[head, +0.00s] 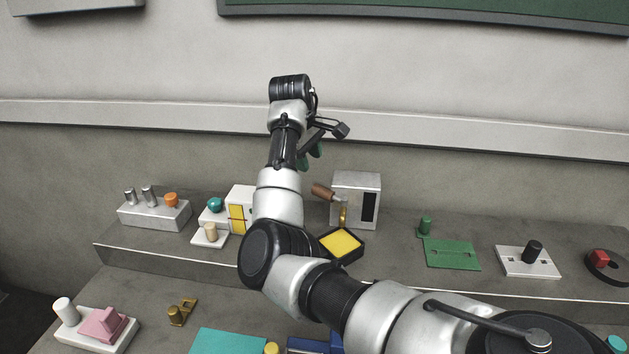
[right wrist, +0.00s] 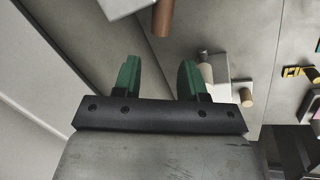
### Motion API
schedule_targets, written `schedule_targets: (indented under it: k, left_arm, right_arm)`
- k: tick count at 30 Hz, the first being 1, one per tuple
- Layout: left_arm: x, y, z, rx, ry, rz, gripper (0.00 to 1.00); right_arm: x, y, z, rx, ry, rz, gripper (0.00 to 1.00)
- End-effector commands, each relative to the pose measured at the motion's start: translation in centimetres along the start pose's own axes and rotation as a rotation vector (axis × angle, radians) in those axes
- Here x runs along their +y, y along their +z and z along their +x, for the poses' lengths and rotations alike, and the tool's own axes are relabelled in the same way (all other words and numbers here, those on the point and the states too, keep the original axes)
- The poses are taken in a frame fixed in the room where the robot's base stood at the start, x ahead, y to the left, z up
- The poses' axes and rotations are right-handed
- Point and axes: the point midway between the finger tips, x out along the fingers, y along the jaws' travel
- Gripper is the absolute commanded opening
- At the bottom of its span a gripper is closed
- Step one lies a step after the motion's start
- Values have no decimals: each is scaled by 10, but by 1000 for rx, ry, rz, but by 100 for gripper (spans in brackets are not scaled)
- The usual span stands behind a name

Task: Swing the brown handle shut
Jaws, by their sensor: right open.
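The brown handle (head: 322,191) sticks out to the left from a grey box (head: 369,184) with a dark slot, on the raised ledge. A brass-coloured piece (head: 343,216) shows below it, at the box's front. My right gripper (head: 310,153), with green fingers, is above and left of the handle in the head view, partly hidden by my own arm. In the right wrist view the right gripper (right wrist: 158,78) is open with nothing between its fingers. A brown cylinder (right wrist: 162,18), which looks like the handle, lies beyond the fingertips, apart from them. My left gripper is not in view.
A yellow-topped black box (head: 341,243) stands in front of the grey box. A white block with a yellow panel (head: 238,218) is left, partly behind my arm. A green plate (head: 453,253) lies to the right. The wall (head: 450,90) rises behind the ledge.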

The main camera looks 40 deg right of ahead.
Motion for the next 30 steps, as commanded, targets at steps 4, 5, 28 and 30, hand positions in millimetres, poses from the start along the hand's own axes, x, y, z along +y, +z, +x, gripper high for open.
schedule_targets:
  k: [4,5,28,30]
  left_arm:
    - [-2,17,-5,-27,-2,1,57]
    - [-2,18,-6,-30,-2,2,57]
    - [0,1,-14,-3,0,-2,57]
    - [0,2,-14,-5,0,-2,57]
  right_arm:
    - [-1,0,23,-5,-2,-1,42]
    - [0,0,28,-4,-2,-1,42]
    - [0,0,102,1,3,1,42]
    - [0,0,102,1,3,1,37]
